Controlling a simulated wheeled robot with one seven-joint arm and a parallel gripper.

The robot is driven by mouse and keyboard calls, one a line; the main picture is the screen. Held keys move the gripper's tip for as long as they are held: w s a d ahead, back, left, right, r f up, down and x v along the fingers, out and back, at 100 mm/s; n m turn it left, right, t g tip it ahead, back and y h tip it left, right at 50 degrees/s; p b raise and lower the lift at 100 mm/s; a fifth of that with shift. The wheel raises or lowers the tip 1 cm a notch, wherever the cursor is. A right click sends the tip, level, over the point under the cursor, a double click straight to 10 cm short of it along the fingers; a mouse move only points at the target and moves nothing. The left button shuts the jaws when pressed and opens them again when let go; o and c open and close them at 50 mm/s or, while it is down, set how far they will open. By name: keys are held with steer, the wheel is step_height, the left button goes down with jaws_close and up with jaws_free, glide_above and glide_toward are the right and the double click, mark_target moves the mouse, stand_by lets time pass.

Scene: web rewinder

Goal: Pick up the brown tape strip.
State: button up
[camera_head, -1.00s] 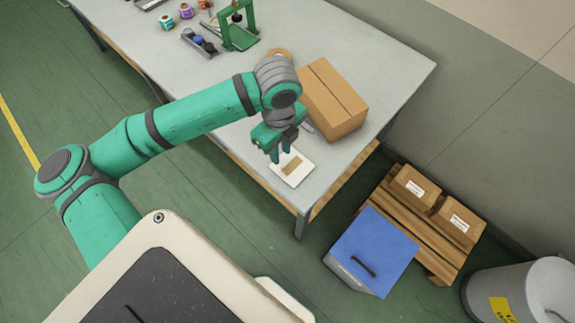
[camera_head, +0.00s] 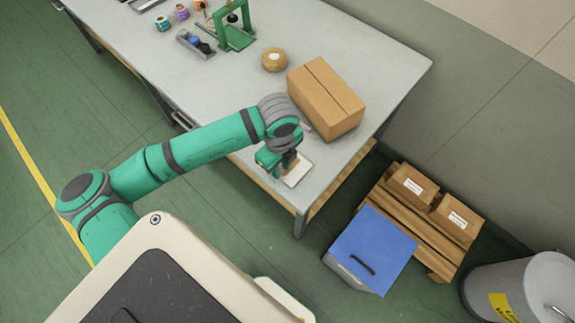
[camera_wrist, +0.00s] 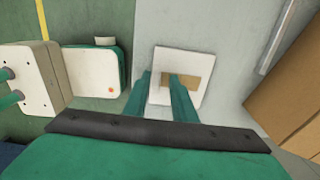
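The brown tape strip (camera_wrist: 194,81) lies on a small white square plate (camera_wrist: 196,62) in the wrist view. In the head view the plate (camera_head: 299,172) is near the table's front edge, and my gripper mostly hides the strip. My gripper (camera_wrist: 160,84) is open, with a clear gap between its two green fingers. In the wrist view the right finger overlaps the strip's middle and the left finger lies just off the plate's left edge. In the head view my gripper (camera_head: 274,172) is low by the plate's left side. I cannot tell whether the fingertips touch the plate.
A large cardboard box (camera_head: 326,98) stands close behind the plate. A tape roll (camera_head: 274,59), a green stand (camera_head: 232,30) and small spools (camera_head: 181,12) are farther back on the grey table (camera_head: 385,55). A blue-lidded bin (camera_head: 372,248) and a pallet with boxes are on the floor.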

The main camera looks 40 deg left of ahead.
jaws_close()
steer(key=shift+r, duration=0.1)
